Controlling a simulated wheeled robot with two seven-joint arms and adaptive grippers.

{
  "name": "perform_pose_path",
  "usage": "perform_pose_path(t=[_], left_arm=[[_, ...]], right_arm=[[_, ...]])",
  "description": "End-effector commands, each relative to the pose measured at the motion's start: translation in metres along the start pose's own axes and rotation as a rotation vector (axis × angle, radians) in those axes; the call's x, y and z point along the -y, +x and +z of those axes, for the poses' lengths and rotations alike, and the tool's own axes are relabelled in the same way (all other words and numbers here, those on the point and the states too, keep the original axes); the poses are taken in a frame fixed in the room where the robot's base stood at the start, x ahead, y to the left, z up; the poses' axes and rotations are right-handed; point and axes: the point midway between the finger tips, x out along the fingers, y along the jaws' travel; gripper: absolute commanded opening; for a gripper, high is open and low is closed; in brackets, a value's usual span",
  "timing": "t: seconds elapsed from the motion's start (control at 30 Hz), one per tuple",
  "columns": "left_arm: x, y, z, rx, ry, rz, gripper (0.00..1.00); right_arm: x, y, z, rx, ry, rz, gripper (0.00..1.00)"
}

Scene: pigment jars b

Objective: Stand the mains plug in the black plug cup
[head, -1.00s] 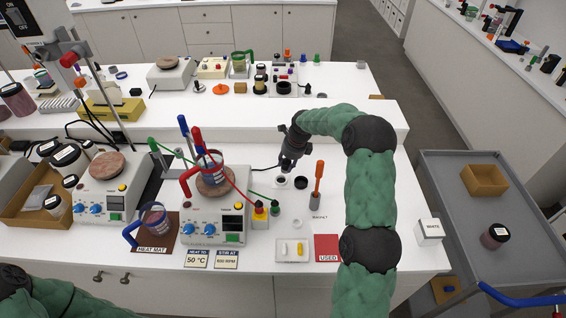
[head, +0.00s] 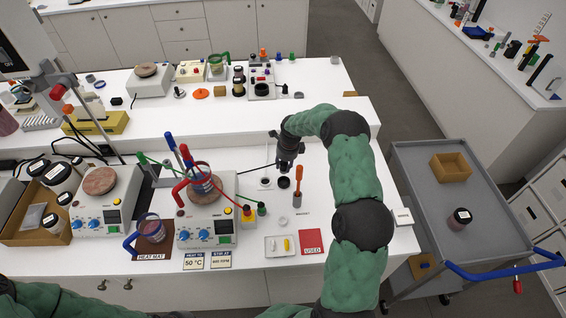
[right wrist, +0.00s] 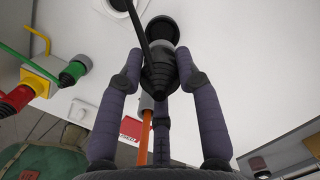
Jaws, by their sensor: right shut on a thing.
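My right gripper (head: 286,165) is shut on the black mains plug (right wrist: 160,72), with fingers on both sides of its ribbed body. Its black cable (head: 254,168) runs off to the left in the head view. The black plug cup (head: 284,183) stands on the white bench just below the gripper in the head view. In the right wrist view, the cup (right wrist: 160,26) shows just past the plug's end. The plug looks above the cup; the gap between them cannot be told. My left gripper is not in view; only my left arm shows at lower left.
An orange-handled tool (head: 297,186) stands close right of the cup. A white piece with a dark round centre (head: 265,181) lies close left. The hotplate (head: 207,225) with a beaker and clamps stands further left. A white tray (head: 270,250) is nearer the front.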

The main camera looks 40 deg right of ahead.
Motion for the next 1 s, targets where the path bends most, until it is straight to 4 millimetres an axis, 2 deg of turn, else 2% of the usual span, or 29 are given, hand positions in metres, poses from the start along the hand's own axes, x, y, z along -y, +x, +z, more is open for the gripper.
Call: perform_pose_path(t=[0.43,1.0], left_arm=[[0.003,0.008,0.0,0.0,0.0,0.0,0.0],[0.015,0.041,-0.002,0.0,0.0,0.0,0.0]], right_arm=[[0.0,0.002,0.0,-0.007,0.0,0.003,0.0],[-0.003,0.047,-0.007,-0.007,0.0,0.004,0.0]])
